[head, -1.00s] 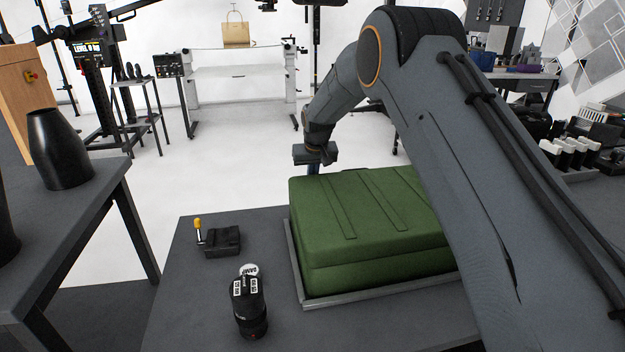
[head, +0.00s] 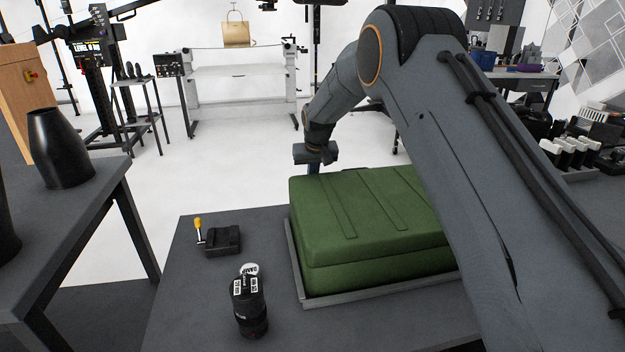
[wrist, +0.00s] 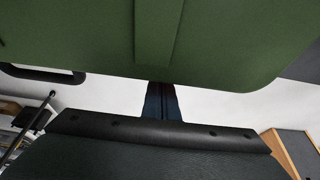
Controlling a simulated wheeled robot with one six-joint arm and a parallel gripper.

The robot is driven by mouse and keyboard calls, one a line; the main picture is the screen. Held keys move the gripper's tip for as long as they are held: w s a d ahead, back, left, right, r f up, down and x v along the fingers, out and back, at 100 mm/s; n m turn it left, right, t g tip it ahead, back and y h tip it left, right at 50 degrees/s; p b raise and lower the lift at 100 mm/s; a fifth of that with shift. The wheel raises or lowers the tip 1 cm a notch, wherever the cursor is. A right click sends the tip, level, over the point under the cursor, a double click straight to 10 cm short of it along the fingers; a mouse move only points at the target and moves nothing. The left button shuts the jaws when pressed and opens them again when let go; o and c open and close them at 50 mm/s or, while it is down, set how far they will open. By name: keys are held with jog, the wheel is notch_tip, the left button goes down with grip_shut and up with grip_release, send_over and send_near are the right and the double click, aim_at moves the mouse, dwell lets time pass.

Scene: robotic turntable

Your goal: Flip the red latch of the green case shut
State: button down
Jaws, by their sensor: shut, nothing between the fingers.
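The green case (head: 362,222) lies with its lid down in a shallow grey tray (head: 375,294) on the dark table. Its green surface fills the top of the wrist view (wrist: 180,40), where a dark handle (wrist: 42,74) shows at the left. No red latch can be made out in either view. My gripper (wrist: 163,98) is shut and empty, with its dark fingers reaching up to the edge of the case in the wrist view. In the head view my wrist is at the case's far left corner, and the fingertips are hidden behind the case.
A black camera lens (head: 249,306) and a small black device with a yellow-tipped lever (head: 221,240) stand on the table left of the case. A side table with a black vase-like shade (head: 58,149) is farther left.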

jog(key=shift+r, duration=0.15)
jog(key=shift+r+p, duration=0.35)
jog(key=shift+r, duration=0.35)
notch_tip(320, 180, up, 11)
jog(key=w+b, duration=0.1)
jog(key=w, duration=0.1)
jog(key=shift+w+a+r, duration=0.15)
jog(key=shift+w+a, duration=0.05)
jog(key=shift+a, duration=0.15)
